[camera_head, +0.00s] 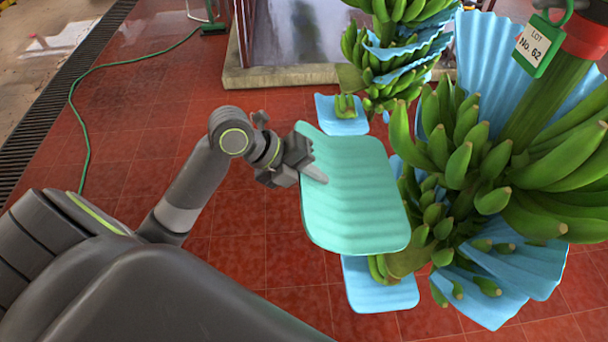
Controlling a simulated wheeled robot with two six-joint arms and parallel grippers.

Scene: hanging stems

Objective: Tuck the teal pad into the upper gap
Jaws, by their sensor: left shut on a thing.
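The teal pad (355,195) is a broad ribbed sheet near the middle of the view. My left gripper (311,171) is shut on its upper left edge. The pad hangs in front of the lower left side of the near banana bunch (470,165) and hides part of it. This bunch has blue pads between its hands of green fruit, including one large blue pad (487,62) at the top. The upper gap cannot be made out clearly. My right gripper is not in view.
A second bunch (392,52) with blue pads hangs behind. A blue pad (380,288) sticks out below the teal pad. Red tiled floor (130,150) lies open at left, crossed by a green hose (86,125).

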